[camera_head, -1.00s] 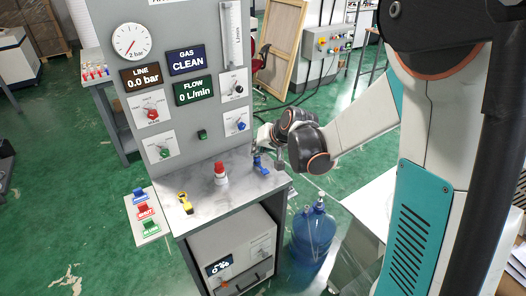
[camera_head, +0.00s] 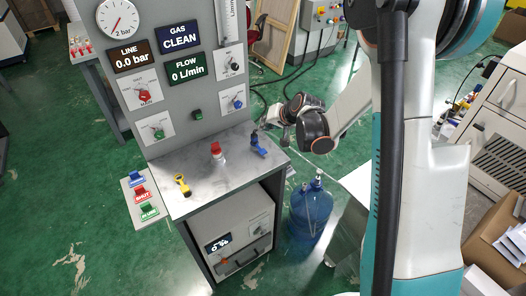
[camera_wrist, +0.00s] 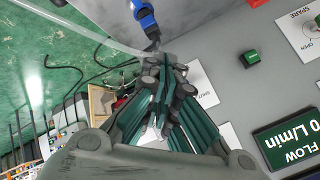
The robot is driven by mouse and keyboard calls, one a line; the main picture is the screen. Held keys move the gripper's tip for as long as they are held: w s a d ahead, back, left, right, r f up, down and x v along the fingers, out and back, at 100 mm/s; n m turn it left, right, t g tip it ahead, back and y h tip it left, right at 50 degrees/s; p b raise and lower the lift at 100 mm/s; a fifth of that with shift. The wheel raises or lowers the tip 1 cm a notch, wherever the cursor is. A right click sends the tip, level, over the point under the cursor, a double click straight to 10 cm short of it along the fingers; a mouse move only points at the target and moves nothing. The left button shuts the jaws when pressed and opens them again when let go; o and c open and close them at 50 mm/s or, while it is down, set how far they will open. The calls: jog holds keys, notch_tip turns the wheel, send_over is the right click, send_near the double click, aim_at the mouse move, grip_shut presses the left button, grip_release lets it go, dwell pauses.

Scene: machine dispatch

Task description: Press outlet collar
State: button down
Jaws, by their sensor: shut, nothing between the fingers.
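A blue fitting (camera_head: 258,146) stands at the right back of the grey bench top (camera_head: 205,165). A red-capped fitting (camera_head: 216,150) stands at the middle and a yellow ring-shaped fitting (camera_head: 182,184) lies at the front left. No label shows which part is the outlet collar. My gripper (camera_head: 266,128) is just above and right of the blue fitting, beside the panel. In the wrist view my gripper (camera_wrist: 163,68) is shut and empty, its tips pointing towards the blue fitting (camera_wrist: 144,20). I cannot tell whether they touch.
The upright panel (camera_head: 212,112) carries a gauge (camera_head: 117,18), the displays and several valve knobs. The line display (camera_head: 134,56) reads 0.0 bar and the flow display (camera_head: 187,68) 0 L/min. A blue water bottle (camera_head: 311,212) stands on the floor right of the bench.

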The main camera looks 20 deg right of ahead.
jog(key=b, duration=0.5)
send_over(265, 150)
notch_tip(265, 150, down, 8)
jog(key=shift+r, duration=0.25)
jog(key=shift+f+b, duration=0.45)
jog(key=shift+f, duration=0.15)
dwell(0.6)
jog(key=shift+f+b, duration=0.4)
jog(key=shift+b, duration=0.15)
jog(key=shift+f+b, duration=0.75)
jog(key=shift+f, duration=0.1)
dwell(0.8)
jog(key=shift+r, duration=0.1)
jog(key=shift+r+p, duration=0.75)
jog(key=shift+r, duration=0.45)
jog(key=shift+r, duration=0.15)
jog(key=shift+r+p, duration=1.4)
jog(key=shift+r, duration=1)
